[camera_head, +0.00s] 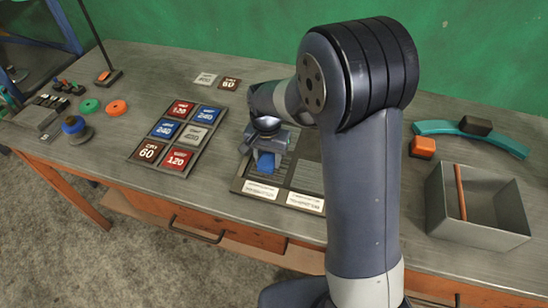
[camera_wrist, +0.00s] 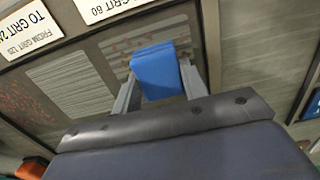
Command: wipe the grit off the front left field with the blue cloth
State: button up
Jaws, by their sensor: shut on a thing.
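My gripper (camera_head: 266,152) is shut on the blue cloth (camera_head: 266,163), which looks like a folded block. In the wrist view the cloth (camera_wrist: 157,70) sits between the two fingers. It is over the front left field (camera_wrist: 150,38) of the dark-framed board (camera_head: 236,187) and hides part of it; I cannot tell whether it touches. The visible part of that field is grey with pale streaks. A striped grey field (camera_wrist: 75,85) lies beside it. Reddish specks (camera_wrist: 14,95) show at the left edge of the wrist view.
Two white labels (camera_head: 262,189) line the board's front edge. A rack of colored grit blocks (camera_head: 161,155) stands to the left. An open grey bin (camera_head: 455,222) with a brown stick, an orange block (camera_head: 423,147) and a teal curved piece (camera_head: 437,127) are to the right.

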jog(key=shift+w+a, duration=0.15)
jog(key=shift+a, duration=0.4)
jog(key=shift+d, duration=0.15)
jog(key=shift+s+d, duration=0.25)
jog(key=shift+d, duration=0.55)
jog(key=shift+r, duration=0.1)
notch_tip(320, 180, up, 9)
jog(key=p, duration=0.7)
jog(key=shift+r, duration=0.1)
jog(key=shift+f, duration=0.3)
